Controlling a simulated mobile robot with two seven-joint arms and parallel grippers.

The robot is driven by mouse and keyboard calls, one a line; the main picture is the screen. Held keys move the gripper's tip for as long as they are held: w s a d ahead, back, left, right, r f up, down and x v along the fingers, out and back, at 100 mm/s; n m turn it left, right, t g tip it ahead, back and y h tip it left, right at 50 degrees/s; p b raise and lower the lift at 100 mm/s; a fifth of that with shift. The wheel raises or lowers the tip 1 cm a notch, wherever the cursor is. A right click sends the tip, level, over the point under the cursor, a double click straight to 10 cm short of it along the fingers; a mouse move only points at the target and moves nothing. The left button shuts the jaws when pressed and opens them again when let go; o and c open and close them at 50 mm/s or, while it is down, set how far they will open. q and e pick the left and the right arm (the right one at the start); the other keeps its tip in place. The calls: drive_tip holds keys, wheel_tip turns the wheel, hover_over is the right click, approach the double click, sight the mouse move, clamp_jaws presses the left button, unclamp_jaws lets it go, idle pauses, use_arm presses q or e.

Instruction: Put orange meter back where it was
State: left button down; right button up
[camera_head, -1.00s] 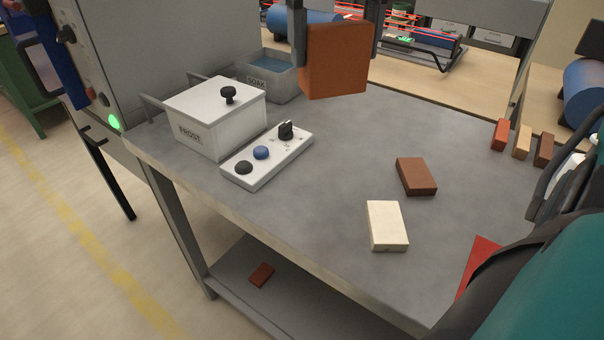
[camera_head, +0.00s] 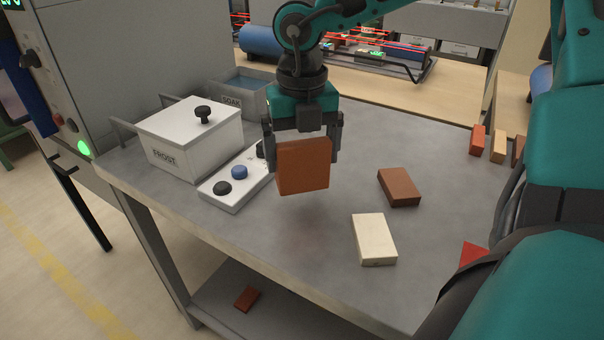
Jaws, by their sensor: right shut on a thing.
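My right gripper (camera_head: 303,148) is shut on an orange-brown block (camera_head: 303,167), with one finger on each side. The block hangs upright a little above the grey table (camera_head: 270,235), with a faint shadow below it. It looks like a plain brick, and I see no dial or display on it. No orange meter can be made out elsewhere. My left gripper is not in view.
A white FROST box (camera_head: 190,140), a control panel (camera_head: 225,192) with knobs and a SOAK basin (camera_head: 235,100) stand left. A brown brick (camera_head: 399,187) and cream brick (camera_head: 374,240) lie right. Several small bricks stand at the right edge. The front middle is clear.

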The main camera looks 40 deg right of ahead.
sight(302, 173)
drive_tip(key=shift+f, duration=2.2)
drive_tip(key=shift+f+b, duration=0.1)
drive_tip(key=shift+b, duration=0.25)
drive_tip(key=shift+f+b, duration=0.2)
drive_tip(key=shift+b, duration=0.1)
drive_tip(key=o, duration=0.9)
drive_tip(key=shift+r, duration=0.15)
drive_tip(key=shift+r, duration=0.1)
drive_tip(key=shift+r+p, duration=0.2)
drive_tip(key=shift+p, duration=0.35)
wheel_tip(302, 173, up, 12)
drive_tip(key=shift+f+p, duration=0.1)
drive_tip(key=shift+p, duration=0.45)
